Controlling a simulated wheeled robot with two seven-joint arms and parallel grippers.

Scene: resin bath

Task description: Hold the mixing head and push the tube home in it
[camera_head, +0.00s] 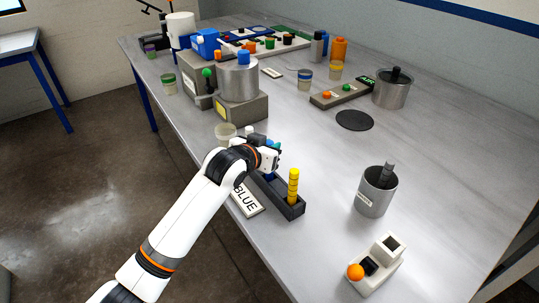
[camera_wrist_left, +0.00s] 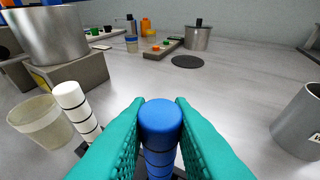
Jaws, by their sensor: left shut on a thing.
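My left gripper (camera_head: 274,152) is over the dark tube rack (camera_head: 291,209). In the left wrist view its teal fingers are shut on the blue tube (camera_wrist_left: 160,120), which stands between them, its top showing above. The tube's lower end is hidden, so I cannot tell whether it still sits in the rack. A yellow tube (camera_head: 293,186) stands upright at the rack's near end. A white tube (camera_wrist_left: 76,106) stands left of the fingers in the left wrist view. A white block with a dark opening and orange ball (camera_head: 378,264) may be the mixing head; I cannot be sure. My right gripper is out of view.
A BLUE label (camera_head: 246,202) lies beside the rack. A metal cup with a dark rod (camera_head: 376,190) stands right. A clear cup (camera_head: 226,132) and a machine with a metal drum (camera_head: 239,80) stand beyond the gripper. The table between rack and metal cup is clear.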

